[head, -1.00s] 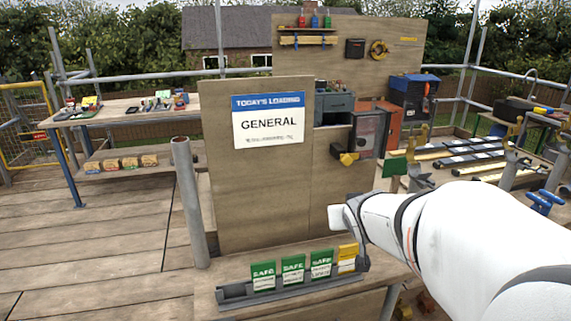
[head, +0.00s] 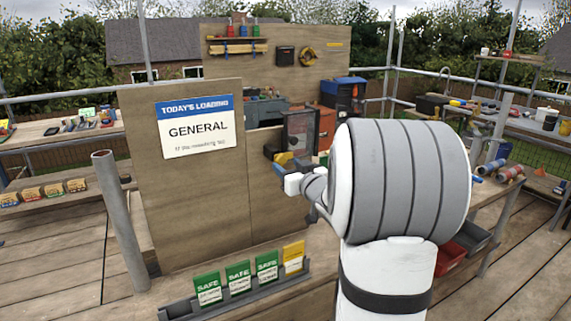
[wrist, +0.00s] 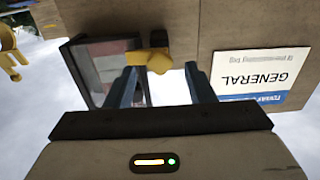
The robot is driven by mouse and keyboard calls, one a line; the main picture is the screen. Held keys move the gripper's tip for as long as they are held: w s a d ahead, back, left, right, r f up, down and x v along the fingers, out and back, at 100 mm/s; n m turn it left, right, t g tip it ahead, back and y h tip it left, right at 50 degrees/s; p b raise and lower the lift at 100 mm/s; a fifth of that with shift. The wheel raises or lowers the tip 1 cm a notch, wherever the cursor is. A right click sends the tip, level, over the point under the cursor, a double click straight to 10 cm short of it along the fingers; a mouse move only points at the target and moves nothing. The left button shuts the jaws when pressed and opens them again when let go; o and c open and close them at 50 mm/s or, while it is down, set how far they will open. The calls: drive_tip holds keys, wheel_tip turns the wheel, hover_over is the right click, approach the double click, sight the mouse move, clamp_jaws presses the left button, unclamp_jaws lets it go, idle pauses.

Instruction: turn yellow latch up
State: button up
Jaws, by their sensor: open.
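The yellow latch (head: 284,158) is at the right edge of the plywood board in the head view, beside a dark-framed clear-front case (head: 300,133). In the wrist view, which is upside down, the latch (wrist: 150,60) shows a rounded hub and a short arm lying roughly level toward the picture's left. My gripper (wrist: 160,70) is open, its two blue-grey fingertips to either side of the latch. I cannot tell whether they touch it. In the head view my gripper (head: 283,170) is right at the latch and partly covers it.
The board carries a "GENERAL" loading sign (head: 194,127). Below it, a grey rack (head: 243,296) holds green SAFE cards and a yellow card (head: 293,259). A grey post (head: 122,222) stands at left. Red bins (head: 449,259) are behind my arm. Another yellow object (wrist: 9,52) shows in the wrist view.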

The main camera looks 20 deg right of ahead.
sight(285, 158)
drive_tip(key=shift+w, duration=1.2)
drive_tip(key=c, duration=1)
